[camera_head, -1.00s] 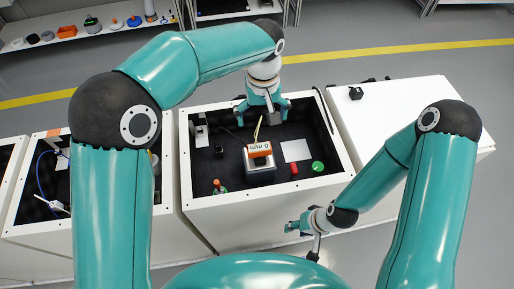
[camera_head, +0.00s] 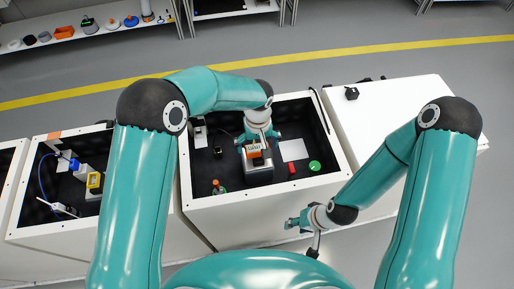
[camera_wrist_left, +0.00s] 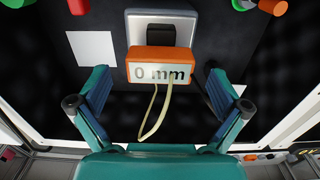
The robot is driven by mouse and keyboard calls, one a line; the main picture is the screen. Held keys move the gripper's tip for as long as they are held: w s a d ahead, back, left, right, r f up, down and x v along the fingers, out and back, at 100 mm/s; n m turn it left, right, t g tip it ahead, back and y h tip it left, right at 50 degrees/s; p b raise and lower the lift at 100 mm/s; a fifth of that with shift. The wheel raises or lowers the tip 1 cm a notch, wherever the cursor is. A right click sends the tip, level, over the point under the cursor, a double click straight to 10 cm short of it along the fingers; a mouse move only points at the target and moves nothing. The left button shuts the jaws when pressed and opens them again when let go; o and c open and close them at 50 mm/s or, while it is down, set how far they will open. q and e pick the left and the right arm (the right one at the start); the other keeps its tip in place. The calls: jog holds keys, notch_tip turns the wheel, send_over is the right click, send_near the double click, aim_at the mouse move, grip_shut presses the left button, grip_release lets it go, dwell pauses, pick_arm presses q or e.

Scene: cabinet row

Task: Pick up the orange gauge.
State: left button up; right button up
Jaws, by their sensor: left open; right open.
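The orange gauge (camera_wrist_left: 160,68) has a pale face reading "0 mm" and a pale looped cord below it in the left wrist view. It also shows in the head view (camera_head: 255,151), on or against a grey block-like stand (camera_head: 259,174) inside the middle cabinet. My left gripper (camera_wrist_left: 158,90) is open, its teal fingers to either side of the gauge with visible gaps in the left wrist view. In the head view my left gripper (camera_head: 258,140) is directly over the gauge and partly hides it. My right gripper (camera_head: 294,223) is open and empty in front of the middle cabinet.
The middle cabinet's white rim (camera_head: 340,150) surrounds the dark interior. Inside are a white square (camera_head: 294,150), a red object (camera_head: 292,168), a green round object (camera_head: 315,166) and an orange-topped item (camera_head: 217,186). A closed white cabinet top (camera_head: 400,110) lies to the right.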

aim_at(257, 150)
pick_arm(q)
jog(key=shift+f, duration=1.45)
jog(key=c, duration=1.2)
jog(key=shift+c, duration=0.2)
jog(key=shift+r, duration=0.15)
